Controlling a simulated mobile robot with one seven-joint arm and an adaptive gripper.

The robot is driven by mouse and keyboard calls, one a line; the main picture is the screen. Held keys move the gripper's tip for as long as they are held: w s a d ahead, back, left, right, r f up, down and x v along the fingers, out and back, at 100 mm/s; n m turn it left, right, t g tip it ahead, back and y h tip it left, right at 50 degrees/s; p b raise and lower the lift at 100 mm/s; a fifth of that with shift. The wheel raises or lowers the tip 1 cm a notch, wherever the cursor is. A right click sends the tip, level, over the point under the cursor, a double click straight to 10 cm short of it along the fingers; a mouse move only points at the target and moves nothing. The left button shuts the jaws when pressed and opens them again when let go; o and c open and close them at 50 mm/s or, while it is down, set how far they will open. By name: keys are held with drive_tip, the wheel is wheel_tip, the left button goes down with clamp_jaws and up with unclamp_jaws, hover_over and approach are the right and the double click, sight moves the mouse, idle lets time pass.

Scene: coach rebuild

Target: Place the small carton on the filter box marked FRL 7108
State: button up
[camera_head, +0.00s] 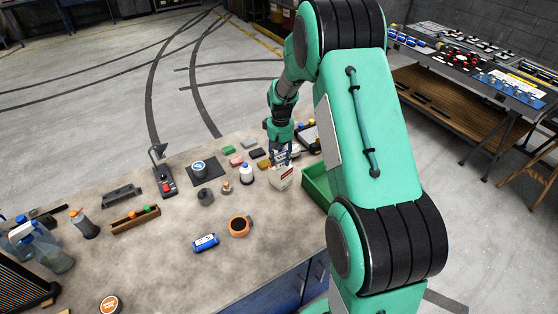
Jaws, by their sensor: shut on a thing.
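My gripper (279,152) points down over the right part of the bench. It is shut on a small, pale carton (282,160) with bluish marks, which is partly hidden by the fingers. Directly below it in the picture is a white box (285,179) with a reddish label. The label is too small to read, so I cannot confirm FRL 7108 on it. I cannot tell whether the carton touches this box or hangs just above or behind it. A blue item with a white label (205,242) lies near the bench's front edge; its marking is also unreadable.
A green bin (318,186) stands right of the white box, partly behind my arm. A white bottle (246,175), an orange-rimmed cup (239,226) and a dark grey cylinder (206,197) stand to the left. The bench (165,255) is clear at front centre.

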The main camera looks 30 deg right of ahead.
sight(279, 160)
drive_tip(key=shift+w+d, duration=0.3)
drive_tip(key=shift+w, duration=0.6)
drive_tip(key=shift+f, duration=1.8)
drive_tip(key=shift+f, duration=0.1)
drive_tip(key=o, duration=1.3)
wheel_tip(279, 160, up, 12)
drive_tip(key=shift+s+r, duration=0.1)
drive_tip(key=shift+s, duration=0.05)
